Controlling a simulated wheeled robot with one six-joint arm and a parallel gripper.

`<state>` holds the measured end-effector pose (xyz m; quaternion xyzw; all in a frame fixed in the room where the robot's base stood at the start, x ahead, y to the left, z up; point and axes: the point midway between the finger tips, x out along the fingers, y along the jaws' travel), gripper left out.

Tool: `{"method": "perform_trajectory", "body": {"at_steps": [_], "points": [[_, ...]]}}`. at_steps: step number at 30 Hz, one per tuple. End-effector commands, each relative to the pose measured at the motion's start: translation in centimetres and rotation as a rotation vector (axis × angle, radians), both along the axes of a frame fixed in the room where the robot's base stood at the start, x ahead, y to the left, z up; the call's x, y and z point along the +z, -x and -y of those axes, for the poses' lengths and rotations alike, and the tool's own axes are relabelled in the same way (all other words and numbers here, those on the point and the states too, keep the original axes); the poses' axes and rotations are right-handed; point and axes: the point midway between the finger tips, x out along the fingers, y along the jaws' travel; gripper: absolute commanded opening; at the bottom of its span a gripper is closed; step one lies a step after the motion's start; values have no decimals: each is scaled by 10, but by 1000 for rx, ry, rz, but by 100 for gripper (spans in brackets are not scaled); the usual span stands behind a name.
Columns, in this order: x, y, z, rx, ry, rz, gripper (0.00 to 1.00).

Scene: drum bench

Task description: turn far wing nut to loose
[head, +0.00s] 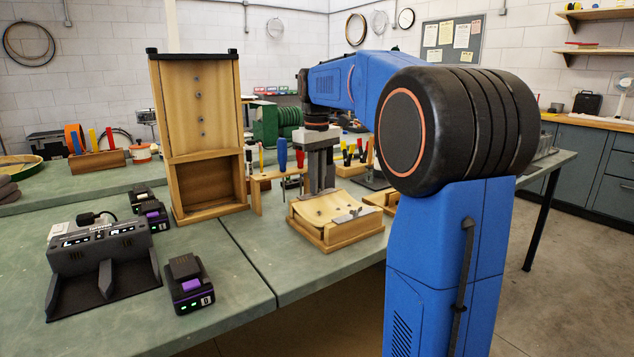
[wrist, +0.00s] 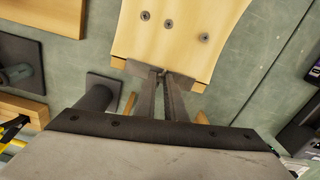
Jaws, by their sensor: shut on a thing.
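A pale wooden cradle (head: 345,235) with a curved top sits on the green bench; its board also shows in the wrist view (wrist: 190,45) with small dark round fittings on it. My gripper (head: 322,190) points down at the cradle's far side. In the wrist view the fingertips (wrist: 162,75) are close together at the board's lower edge, beside a grey metal strip (wrist: 140,69). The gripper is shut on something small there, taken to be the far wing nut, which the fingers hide. Its turn angle cannot be told. A grey metal piece (head: 350,215) lies on the cradle's near side.
A tall open wooden box (head: 201,125) stands left of my gripper. A tool rack with a blue-handled screwdriver (head: 283,155) is close behind. A charger (head: 100,255) and battery packs (head: 187,283) are at front left. Bare bench (head: 225,255) lies between them and the cradle.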

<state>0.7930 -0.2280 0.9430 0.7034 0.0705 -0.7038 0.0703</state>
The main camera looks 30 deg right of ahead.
Motion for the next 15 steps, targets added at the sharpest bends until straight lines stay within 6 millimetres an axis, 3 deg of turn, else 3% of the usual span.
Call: {"method": "perform_trajectory", "body": {"at_steps": [15], "points": [[1, 0, 0, 489, 1, 2, 0]]}}
